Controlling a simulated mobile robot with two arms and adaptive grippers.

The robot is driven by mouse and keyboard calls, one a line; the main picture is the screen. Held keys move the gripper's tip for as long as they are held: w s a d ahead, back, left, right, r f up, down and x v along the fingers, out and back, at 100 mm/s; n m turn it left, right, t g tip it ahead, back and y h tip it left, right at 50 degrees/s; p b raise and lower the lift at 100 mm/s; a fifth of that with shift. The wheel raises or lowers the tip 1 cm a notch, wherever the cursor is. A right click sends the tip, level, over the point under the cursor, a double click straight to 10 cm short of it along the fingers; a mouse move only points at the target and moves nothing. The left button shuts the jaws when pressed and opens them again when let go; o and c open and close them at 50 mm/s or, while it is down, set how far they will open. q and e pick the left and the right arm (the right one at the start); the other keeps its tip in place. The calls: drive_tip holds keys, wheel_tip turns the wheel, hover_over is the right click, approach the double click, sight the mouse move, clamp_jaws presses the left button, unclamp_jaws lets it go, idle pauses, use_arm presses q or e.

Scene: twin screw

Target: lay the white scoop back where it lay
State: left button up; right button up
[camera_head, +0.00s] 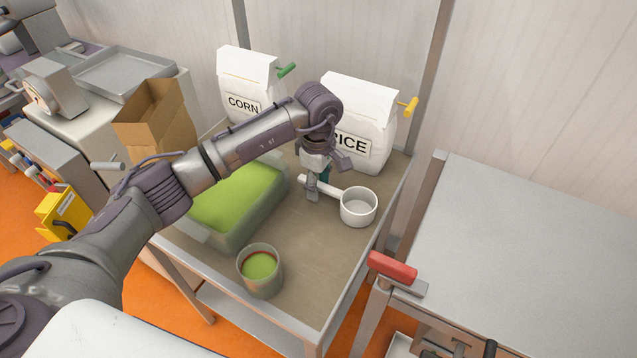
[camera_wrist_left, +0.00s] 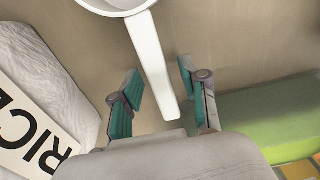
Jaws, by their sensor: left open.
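The white scoop (camera_head: 357,207) lies on the brown table top (camera_head: 310,270), to the right of the green-filled bin, with its round cup to the right and its handle pointing left. In the left wrist view the scoop's handle (camera_wrist_left: 152,65) runs down between the fingers, and its cup is cut off at the top edge. My left gripper (camera_head: 317,192) is over the handle end. In the left wrist view my left gripper (camera_wrist_left: 158,95) is open, with a gap on each side of the handle. My right gripper is not in view.
A RICE bag (camera_head: 362,110) and a CORN bag (camera_head: 243,85) stand behind the scoop. A clear bin of green material (camera_head: 235,205) is to the left. A cup with green contents (camera_head: 260,268) stands in front. Bare table lies between cup and scoop.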

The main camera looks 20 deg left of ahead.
use_arm(q)
wheel_tip(320, 180, up, 12)
drive_tip(key=b, duration=0.1)
drive_tip(key=shift+r+b, duration=0.15)
drive_tip(key=shift+b, duration=0.15)
idle(0.3)
